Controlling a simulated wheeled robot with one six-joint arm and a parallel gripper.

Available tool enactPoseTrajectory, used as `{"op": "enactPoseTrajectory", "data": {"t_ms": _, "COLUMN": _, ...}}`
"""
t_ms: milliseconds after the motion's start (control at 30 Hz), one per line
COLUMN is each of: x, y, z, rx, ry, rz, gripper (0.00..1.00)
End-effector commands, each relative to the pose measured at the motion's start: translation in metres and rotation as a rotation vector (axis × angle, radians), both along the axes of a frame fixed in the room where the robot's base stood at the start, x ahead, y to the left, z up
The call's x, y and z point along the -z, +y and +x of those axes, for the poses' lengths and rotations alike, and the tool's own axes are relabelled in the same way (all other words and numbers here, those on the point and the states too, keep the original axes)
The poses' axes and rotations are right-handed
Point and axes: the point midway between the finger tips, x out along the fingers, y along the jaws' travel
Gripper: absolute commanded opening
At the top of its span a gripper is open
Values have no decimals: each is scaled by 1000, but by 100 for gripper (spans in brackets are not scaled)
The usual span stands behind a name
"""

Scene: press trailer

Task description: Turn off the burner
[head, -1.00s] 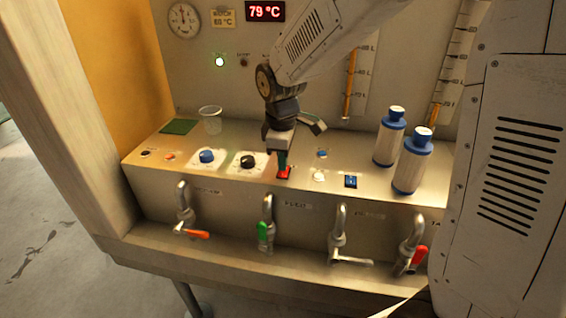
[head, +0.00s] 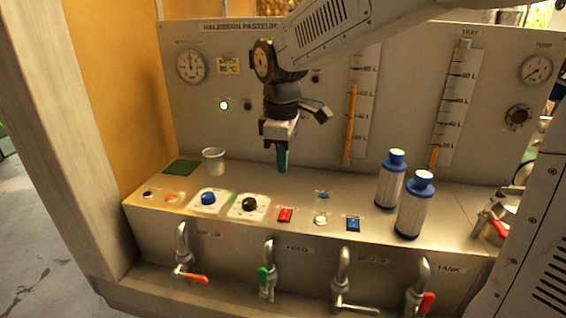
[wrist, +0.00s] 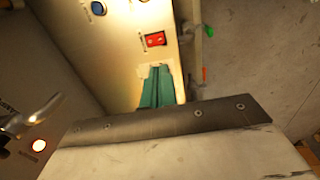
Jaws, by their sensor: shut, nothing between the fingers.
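A red rocker switch (head: 285,215) sits on the sloped metal panel, right of a black knob (head: 249,204) and a blue knob (head: 208,198). The red switch also shows in the wrist view (wrist: 154,39), just beyond my fingertips. My gripper (head: 283,169) is shut and empty, with its green fingers above the red switch and apart from it. The green fingers also show in the wrist view (wrist: 157,88). A green-white lamp (head: 224,105) on the back wall is lit. I cannot read a burner label on any control.
A clear cup (head: 214,162) stands at the back left. Taps with coloured levers (head: 190,275) line the front.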

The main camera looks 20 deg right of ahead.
Motion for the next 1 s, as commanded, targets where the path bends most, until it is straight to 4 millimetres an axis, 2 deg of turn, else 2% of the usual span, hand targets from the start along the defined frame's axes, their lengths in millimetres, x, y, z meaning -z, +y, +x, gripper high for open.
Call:
{"op": "enactPoseTrajectory", "data": {"t_ms": 167, "x": -1, "y": -8, "z": 11, "rx": 1, "ry": -36, "rz": -20, "gripper": 0}}
{"op": "enactPoseTrajectory", "data": {"t_ms": 400, "x": 0, "y": -8, "z": 11, "rx": -1, "ry": -37, "rz": -22, "gripper": 0}}
{"op": "enactPoseTrajectory", "data": {"t_ms": 533, "x": 8, "y": -9, "z": 12, "rx": -1, "ry": -36, "rz": -22, "gripper": 0}}
{"op": "enactPoseTrajectory", "data": {"t_ms": 667, "x": 27, "y": -10, "z": 14, "rx": 0, "ry": -34, "rz": -22, "gripper": 0}}
{"op": "enactPoseTrajectory", "data": {"t_ms": 1000, "x": 99, "y": -15, "z": 21, "rx": 0, "ry": -32, "rz": -22, "gripper": 0}}
